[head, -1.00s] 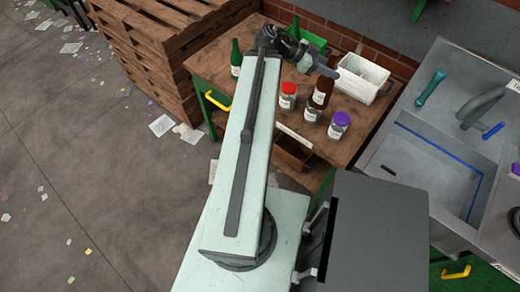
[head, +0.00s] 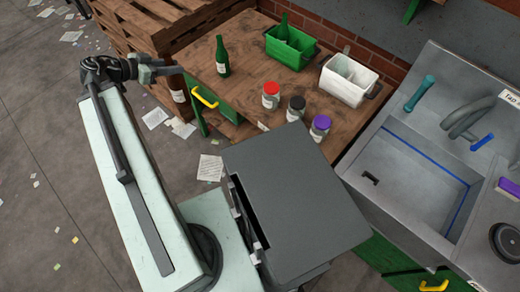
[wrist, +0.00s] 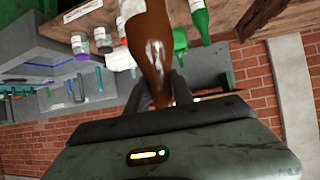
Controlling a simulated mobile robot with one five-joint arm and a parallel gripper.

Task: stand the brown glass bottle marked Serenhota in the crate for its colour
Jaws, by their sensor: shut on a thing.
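My gripper (head: 158,72) is shut on the brown glass bottle (head: 174,82) and holds it in the air left of the wooden table, over the floor. In the wrist view the bottle (wrist: 151,45) runs up from between the fingers, its neck towards my gripper. A pale label shows on it, but its print is too small to read. A green crate (head: 272,47) with a green bottle (head: 284,27) in it stands at the back of the table. A white crate (head: 335,92) stands to its right. No brown crate is visible now.
Another green bottle (head: 222,58) stands near the table's left edge. Jars with red (head: 271,95), black (head: 296,108) and purple (head: 320,128) lids stand at the front right. A sink (head: 410,175) is at right, stacked pallets (head: 150,30) behind left. The table middle is clear.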

